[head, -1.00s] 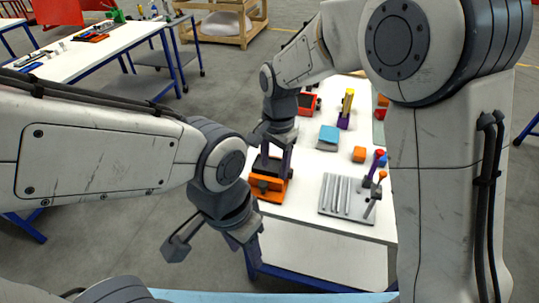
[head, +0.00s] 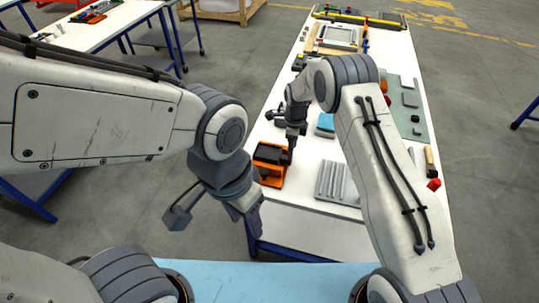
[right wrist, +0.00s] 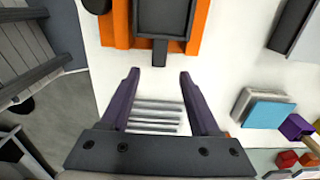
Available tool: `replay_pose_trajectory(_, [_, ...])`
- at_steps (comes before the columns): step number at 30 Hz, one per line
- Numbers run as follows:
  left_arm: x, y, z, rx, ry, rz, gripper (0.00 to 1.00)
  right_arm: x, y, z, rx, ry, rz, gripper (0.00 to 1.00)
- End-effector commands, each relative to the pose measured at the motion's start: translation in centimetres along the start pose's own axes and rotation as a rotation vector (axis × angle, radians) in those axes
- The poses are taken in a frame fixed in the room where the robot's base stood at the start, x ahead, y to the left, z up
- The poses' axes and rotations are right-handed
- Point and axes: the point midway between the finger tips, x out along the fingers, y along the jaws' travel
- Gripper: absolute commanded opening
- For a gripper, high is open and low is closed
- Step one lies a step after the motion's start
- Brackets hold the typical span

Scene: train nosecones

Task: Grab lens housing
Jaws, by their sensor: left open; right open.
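An orange holder (head: 265,174) stands on the near left of the white table, with a dark grey boxy piece (head: 270,154) in it. That piece may be the lens housing; I cannot be sure. In the right wrist view the orange holder (right wrist: 201,28) and dark piece (right wrist: 166,18) are at the top, beyond my fingertips. My right gripper (head: 284,132) is above and beside the holder. It shows in the right wrist view (right wrist: 158,80) with its purple fingers apart and nothing between them. My left gripper (head: 212,216) is open and empty, left of the table's near edge.
A grey ribbed plate (head: 337,182) lies right of the holder; its ribs show below my fingers in the wrist view. A blue block (head: 325,123) stands further back. A red piece (head: 434,185) lies by the right edge. Another white table (head: 85,30) stands far left.

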Motion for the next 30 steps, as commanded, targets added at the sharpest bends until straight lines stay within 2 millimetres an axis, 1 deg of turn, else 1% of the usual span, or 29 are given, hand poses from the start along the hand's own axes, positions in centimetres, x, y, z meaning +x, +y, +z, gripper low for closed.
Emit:
replay_pose_trajectory(2, [-0.8,0.1,0.0,0.001,0.000,0.000,0.50,0.3,0.1,0.1,-0.001,0.001,0.001,0.62])
replay_pose_trajectory(8, [-3.1,0.2,-0.2,0.004,0.000,0.000,0.50,2.7,0.4,0.2,-0.002,0.002,0.004,0.62])
replay_pose_trajectory(9, [-3.1,0.2,-0.2,0.004,0.000,0.000,0.50,3.4,0.3,0.2,-0.001,0.001,0.002,0.62])
replay_pose_trajectory(13, [-3.5,0.2,-0.2,0.004,0.000,0.000,0.50,4.6,0.2,0.3,-0.001,0.000,0.000,0.62])
replay_pose_trajectory(16, [-3.5,0.3,-0.2,0.004,0.000,0.000,0.50,5.0,0.2,0.3,-0.001,0.000,-0.001,0.62])
replay_pose_trajectory(21, [-3.5,0.2,-0.2,0.004,0.000,0.000,0.50,5.1,0.2,0.3,-0.001,0.000,-0.001,0.62])
replay_pose_trajectory(22, [-3.5,0.2,-0.2,0.004,0.000,0.000,0.50,5.1,0.2,0.3,-0.001,0.000,-0.001,0.59])
replay_pose_trajectory(23, [-3.5,0.2,-0.2,0.004,0.000,0.000,0.50,5.1,0.2,0.3,-0.001,0.000,-0.001,0.47])
replay_pose_trajectory(24, [-3.5,0.2,-0.2,0.004,0.000,0.000,0.50,5.1,0.2,0.3,-0.001,0.000,-0.001,0.32])
replay_pose_trajectory(26, [-3.5,0.2,-0.2,0.004,0.000,0.000,0.50,5.1,0.2,0.3,-0.001,0.000,-0.001,0.09])
replay_pose_trajectory(27, [-3.5,0.2,-0.2,0.004,0.000,0.000,0.50,5.1,0.2,0.3,-0.001,0.000,-0.001,0.00])
replay_pose_trajectory(30, [-3.5,0.2,-0.2,0.004,0.000,0.000,0.50,5.0,0.2,0.3,-0.001,0.000,-0.001,0.00])
